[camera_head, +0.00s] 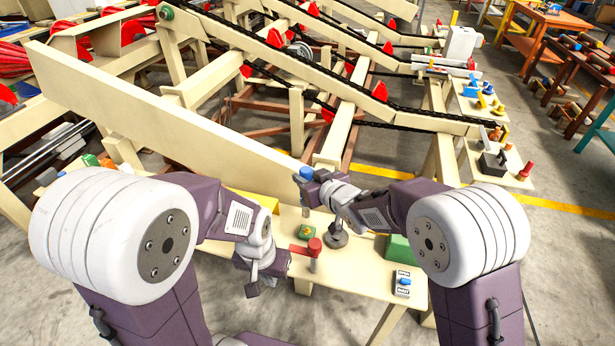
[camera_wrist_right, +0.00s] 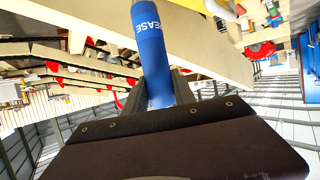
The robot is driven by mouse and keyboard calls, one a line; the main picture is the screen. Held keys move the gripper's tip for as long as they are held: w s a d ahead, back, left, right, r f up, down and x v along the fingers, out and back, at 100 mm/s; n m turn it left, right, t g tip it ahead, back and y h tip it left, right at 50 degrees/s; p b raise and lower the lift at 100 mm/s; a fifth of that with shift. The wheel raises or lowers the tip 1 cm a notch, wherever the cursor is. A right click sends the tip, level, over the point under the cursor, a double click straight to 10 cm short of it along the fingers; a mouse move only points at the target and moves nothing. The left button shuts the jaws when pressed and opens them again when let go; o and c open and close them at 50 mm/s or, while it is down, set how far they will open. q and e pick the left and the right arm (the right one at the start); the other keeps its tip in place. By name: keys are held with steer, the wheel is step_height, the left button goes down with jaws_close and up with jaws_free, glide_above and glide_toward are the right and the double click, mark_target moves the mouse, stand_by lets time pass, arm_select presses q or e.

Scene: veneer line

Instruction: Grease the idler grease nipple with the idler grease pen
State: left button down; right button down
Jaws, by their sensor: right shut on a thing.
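My right gripper (camera_head: 308,188) is shut on the blue idler grease pen (camera_head: 306,173), above the cream bench. In the right wrist view the pen (camera_wrist_right: 150,45) stands between the fingers, slightly tilted, with part of the word "GREASE" showing. My left gripper (camera_head: 261,284) hangs low at the bench's front edge, left of the red-handled part; I cannot tell whether its fingers are apart. I cannot make out the idler grease nipple for certain in either view.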

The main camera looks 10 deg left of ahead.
steer(key=shift+d+f, duration=0.2)
steer(key=shift+d+f+b, duration=0.1)
steer(key=shift+f+b, duration=0.15)
steer(key=shift+b, duration=0.2)
steer(key=f+b, duration=0.3)
steer(key=f, duration=0.1)
steer(key=shift+a, duration=0.2)
steer(key=shift+f+b, duration=0.4)
steer(key=shift+b, duration=0.1)
steer(key=shift+f+b, duration=1.05)
steer(key=shift+f, duration=0.15)
steer(key=shift+r+p, duration=0.5)
steer(key=shift+r, duration=0.1)
step_height(320, 180, up, 5)
steer(key=p, duration=0.4)
steer(key=shift+f, duration=0.1)
